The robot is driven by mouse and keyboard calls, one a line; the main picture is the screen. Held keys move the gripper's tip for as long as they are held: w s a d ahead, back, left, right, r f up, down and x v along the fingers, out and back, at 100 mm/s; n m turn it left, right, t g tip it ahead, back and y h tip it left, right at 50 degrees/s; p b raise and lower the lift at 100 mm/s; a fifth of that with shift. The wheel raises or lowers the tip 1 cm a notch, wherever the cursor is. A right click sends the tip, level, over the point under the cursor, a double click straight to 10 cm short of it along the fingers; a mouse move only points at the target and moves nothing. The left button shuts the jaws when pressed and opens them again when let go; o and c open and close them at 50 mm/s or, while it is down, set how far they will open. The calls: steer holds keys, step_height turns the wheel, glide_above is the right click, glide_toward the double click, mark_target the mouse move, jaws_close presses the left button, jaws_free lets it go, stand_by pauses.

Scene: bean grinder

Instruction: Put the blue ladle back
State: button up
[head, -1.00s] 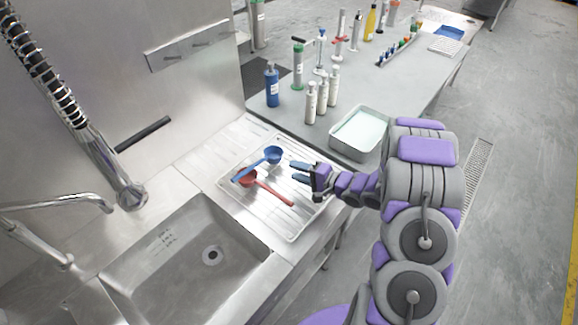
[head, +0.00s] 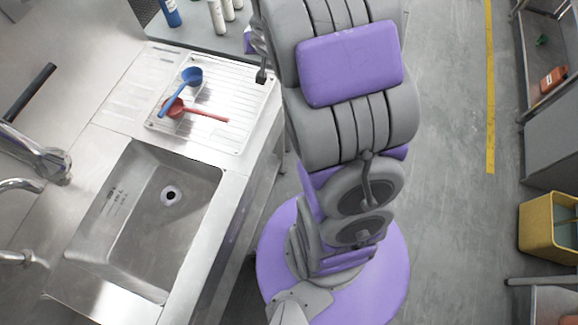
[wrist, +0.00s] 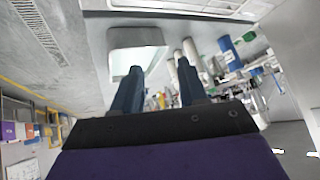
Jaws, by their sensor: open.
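The blue ladle (head: 191,76) lies on the ribbed draining tray (head: 236,88) beside the sink in the head view. Its handle points down and left. A red ladle (head: 177,108) lies just below it, close to or touching the blue handle, with its own handle pointing right. My gripper shows in the wrist view (wrist: 158,92), with two blue fingers apart and nothing between them. In the head view my arm hides most of the gripper, right of the tray. The ladles are not in the wrist view.
The steel sink (head: 128,255) lies in front of the tray, with a faucet (head: 40,160) at left. A blue bottle (head: 171,12) and white bottles (head: 217,15) stand behind. A white-lined tray (wrist: 135,45) shows in the wrist view. A yellow bin (head: 548,225) stands at right on open floor.

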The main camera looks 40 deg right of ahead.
steer(key=s+a+r+n+g, duration=0.2)
steer(key=s+a, duration=0.3)
steer(key=s, duration=0.7)
steer(key=s+a+r+n+g+y, duration=0.1)
steer(key=s+a+r+g, duration=0.2)
steer(key=s, duration=1)
steer(key=s+a+r+n+g, duration=0.2)
steer(key=s+a+g, duration=0.3)
steer(key=s+a, duration=0.3)
steer(key=s+r, duration=0.1)
steer(key=s, duration=0.3)
steer(key=shift+s+a+r+n+y, duration=0.25)
steer(key=shift+s+n+y, duration=0.05)
steer(key=shift+s+y, duration=0.1)
steer(key=shift+a, duration=0.15)
